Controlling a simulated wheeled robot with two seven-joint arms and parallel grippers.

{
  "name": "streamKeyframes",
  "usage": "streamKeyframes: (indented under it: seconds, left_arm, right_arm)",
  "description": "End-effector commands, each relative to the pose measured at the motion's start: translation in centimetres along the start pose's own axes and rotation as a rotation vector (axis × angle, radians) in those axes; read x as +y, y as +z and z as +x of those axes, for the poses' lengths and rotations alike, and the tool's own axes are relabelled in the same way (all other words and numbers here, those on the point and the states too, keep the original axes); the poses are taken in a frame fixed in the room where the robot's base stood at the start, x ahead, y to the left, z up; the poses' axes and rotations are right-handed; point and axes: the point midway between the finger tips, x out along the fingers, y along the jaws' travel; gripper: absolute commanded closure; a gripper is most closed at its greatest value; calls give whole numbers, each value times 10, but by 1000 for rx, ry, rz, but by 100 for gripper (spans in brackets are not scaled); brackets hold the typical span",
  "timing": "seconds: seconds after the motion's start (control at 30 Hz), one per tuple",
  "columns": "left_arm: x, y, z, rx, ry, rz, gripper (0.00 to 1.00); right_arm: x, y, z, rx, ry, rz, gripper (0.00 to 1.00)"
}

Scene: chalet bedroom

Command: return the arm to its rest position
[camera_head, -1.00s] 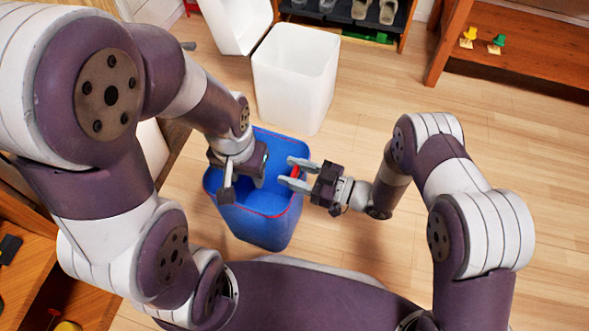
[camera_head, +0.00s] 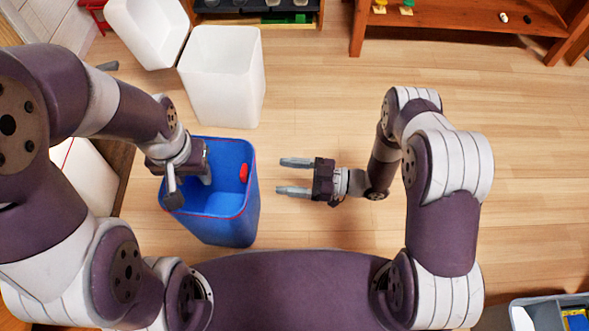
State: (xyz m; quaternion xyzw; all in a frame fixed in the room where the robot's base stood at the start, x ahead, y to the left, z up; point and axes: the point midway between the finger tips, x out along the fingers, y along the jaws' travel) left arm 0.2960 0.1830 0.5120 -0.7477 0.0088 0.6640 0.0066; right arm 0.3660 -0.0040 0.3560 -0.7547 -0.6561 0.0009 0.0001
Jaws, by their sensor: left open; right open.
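My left gripper (camera_head: 184,190) is over the left part of a blue bin (camera_head: 233,220), with its fingers pointing down toward the bin's inside. How far the fingertips reach below the rim is hard to tell. My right gripper (camera_head: 284,177) is open and empty. Its two fingers point left, above the wooden floor and to the right of the blue bin, clear of it. A small red object (camera_head: 244,173) shows at the right inner wall of the blue bin.
A white bin (camera_head: 222,80) stands behind the blue bin, and another white bin (camera_head: 147,30) is beyond it to the left. A wooden shelf (camera_head: 450,30) is at the back right. A grey crate (camera_head: 550,312) sits at the lower right.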

Motion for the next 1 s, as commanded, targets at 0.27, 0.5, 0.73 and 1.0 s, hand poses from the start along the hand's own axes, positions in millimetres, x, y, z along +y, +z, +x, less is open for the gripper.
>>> streamKeyframes:
  seconds: [0.27,0.5,0.73,1.0]
  left_arm:
    - [0,0,-5,0,0,0,56]
    - [0,0,-5,0,0,0,56]
    - [0,0,-5,0,0,0,56]
    - [0,-2,-22,-1,0,0,56]
  right_arm:
    - [0,1,-16,-1,-1,0,32]
    - [0,1,-15,-1,-1,0,32]
    - [-1,6,-15,-28,-3,5,32]
    - [50,79,-116,-958,467,331,32]
